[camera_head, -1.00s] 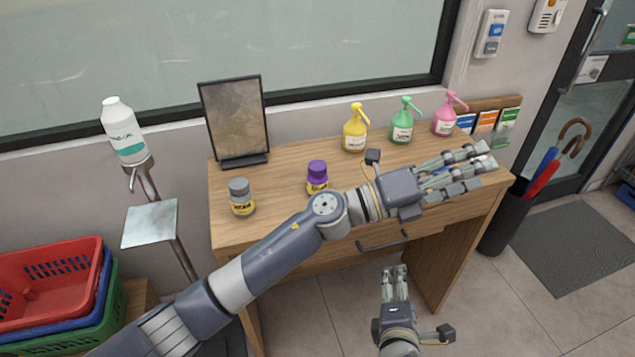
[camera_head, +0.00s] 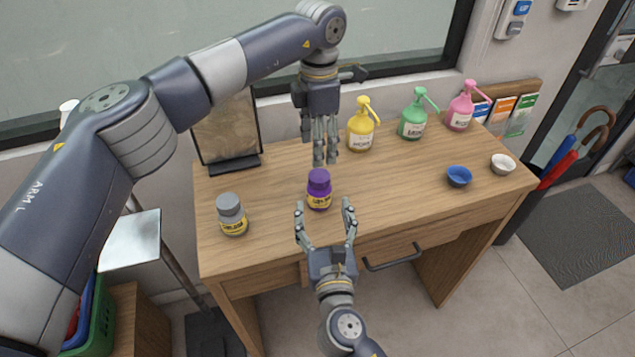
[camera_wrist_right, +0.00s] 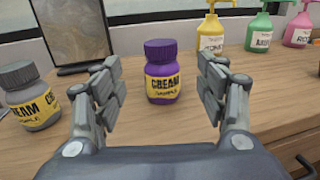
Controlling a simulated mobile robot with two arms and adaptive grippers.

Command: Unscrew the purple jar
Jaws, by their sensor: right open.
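The purple jar (camera_head: 319,190) with its purple lid and yellow label stands upright on the wooden desk, near the front middle. It also shows in the right wrist view (camera_wrist_right: 162,72), centred between the fingers. My right gripper (camera_head: 324,206) is open, just in front of the jar, with one finger toward each side and nothing held. The fingers also show in the right wrist view (camera_wrist_right: 160,75). My left gripper (camera_head: 324,155) points down behind and above the jar, apart from its lid. Its fingers look close together, but I cannot tell how far they are shut.
A grey-lidded jar (camera_head: 231,214) stands to the left. Yellow (camera_head: 361,130), green (camera_head: 413,121) and pink (camera_head: 461,111) pump bottles line the back right. A blue bowl (camera_head: 459,176) and white bowl (camera_head: 502,164) sit at the right. A dark frame (camera_head: 256,130) stands behind.

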